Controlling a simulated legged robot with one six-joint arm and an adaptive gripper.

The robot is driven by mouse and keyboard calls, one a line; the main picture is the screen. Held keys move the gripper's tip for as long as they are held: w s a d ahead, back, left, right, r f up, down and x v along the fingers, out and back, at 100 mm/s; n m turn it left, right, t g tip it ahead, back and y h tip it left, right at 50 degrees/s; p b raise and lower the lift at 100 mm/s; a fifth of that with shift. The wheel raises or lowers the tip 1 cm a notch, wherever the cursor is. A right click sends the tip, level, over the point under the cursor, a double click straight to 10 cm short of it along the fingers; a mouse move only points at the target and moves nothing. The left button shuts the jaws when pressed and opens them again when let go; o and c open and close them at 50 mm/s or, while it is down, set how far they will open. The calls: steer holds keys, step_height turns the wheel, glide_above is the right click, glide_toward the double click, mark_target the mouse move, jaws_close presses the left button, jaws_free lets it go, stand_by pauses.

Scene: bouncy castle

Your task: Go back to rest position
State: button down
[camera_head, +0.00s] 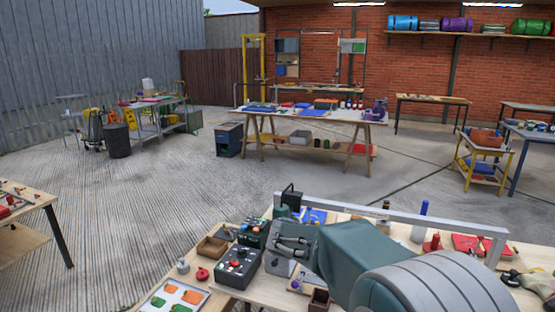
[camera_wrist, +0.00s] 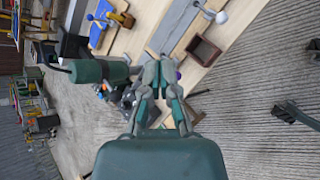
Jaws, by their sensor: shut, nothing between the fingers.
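My gripper (camera_head: 290,244) is in the lower middle of the head view, over the near wooden workbench (camera_head: 258,291). In the wrist view my gripper (camera_wrist: 160,66) points up the picture, with its fingers drawn together and nothing between them. My green and grey arm reaches in from the lower right of the head view and hides part of the bench. A control box with buttons (camera_head: 239,266) sits just left of the gripper. A small brown open box (camera_wrist: 204,50) lies right of the fingertips in the wrist view.
The bench also holds a wooden tray (camera_head: 212,248), a white tray with coloured pieces (camera_head: 173,301), a blue bottle (camera_head: 424,208) and a grey rail (camera_head: 395,213) along its back. A second table (camera_head: 32,196) stands at left. Open concrete floor (camera_head: 150,195) lies beyond.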

steer(key=s+d+r+m+g+y, duration=0.1)
steer(key=s+d+r+m, duration=0.1)
steer(key=s+m, duration=0.3)
steer(key=s+d+r+m+g, duration=0.1)
steer(key=s+d+r+m, duration=0.15)
steer(key=s, duration=0.55)
steer(key=s+d+r+m+g+y, duration=0.1)
steer(key=s+d+m, duration=0.25)
steer(key=s, duration=0.25)
steer(key=s+a+m+y, duration=0.1)
steer(key=s+m, duration=0.3)
steer(key=s, duration=0.4)
steer(key=s+a+f+m+y, duration=0.1)
steer(key=s+a+m+y, duration=0.1)
steer(key=s+m, duration=0.3)
steer(key=shift+s+f+y, duration=0.3)
steer(key=shift+s+y, duration=0.1)
steer(key=shift+s, duration=1)
